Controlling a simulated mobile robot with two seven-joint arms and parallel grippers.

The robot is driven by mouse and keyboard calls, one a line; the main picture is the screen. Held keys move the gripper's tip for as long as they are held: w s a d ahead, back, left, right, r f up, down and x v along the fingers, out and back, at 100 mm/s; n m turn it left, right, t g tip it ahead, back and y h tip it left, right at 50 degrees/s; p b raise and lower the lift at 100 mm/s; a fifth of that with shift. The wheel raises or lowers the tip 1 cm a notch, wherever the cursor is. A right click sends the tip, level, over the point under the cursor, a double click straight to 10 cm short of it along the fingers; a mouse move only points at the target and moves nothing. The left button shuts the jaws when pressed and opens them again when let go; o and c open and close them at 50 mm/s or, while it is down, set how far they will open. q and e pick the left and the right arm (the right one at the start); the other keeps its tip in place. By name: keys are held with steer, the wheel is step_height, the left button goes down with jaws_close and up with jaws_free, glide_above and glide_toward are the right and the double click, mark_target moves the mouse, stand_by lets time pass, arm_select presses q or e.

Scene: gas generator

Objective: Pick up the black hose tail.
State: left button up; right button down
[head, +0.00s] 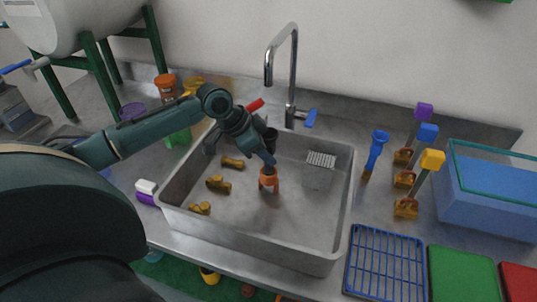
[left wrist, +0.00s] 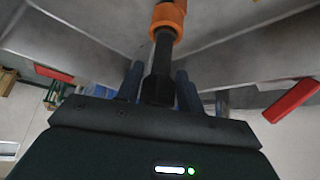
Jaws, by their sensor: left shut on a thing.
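My left gripper (head: 268,160) reaches over the sink from the left and points down into it. In the left wrist view its fingers (left wrist: 158,82) stand on both sides of the black hose tail (left wrist: 160,62) and are shut on it. An orange collar (left wrist: 168,15) sits at the far end of the hose tail. In the head view the orange piece (head: 268,180) shows just below the fingertips, at or near the sink floor; I cannot tell whether it touches. The fingers hide most of the black part there. My right gripper is not in view.
The steel sink (head: 345,205) has walls around the gripper. Several brass fittings (head: 218,184) lie in its left part. A tall faucet (head: 293,75) stands behind. A blue rack (head: 385,262), a blue bin (head: 490,205) and colored-topped tools (head: 432,160) stand right. The sink's front right floor is clear.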

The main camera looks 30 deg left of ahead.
arm_select(q)
steer(key=shift+c, duration=1.1)
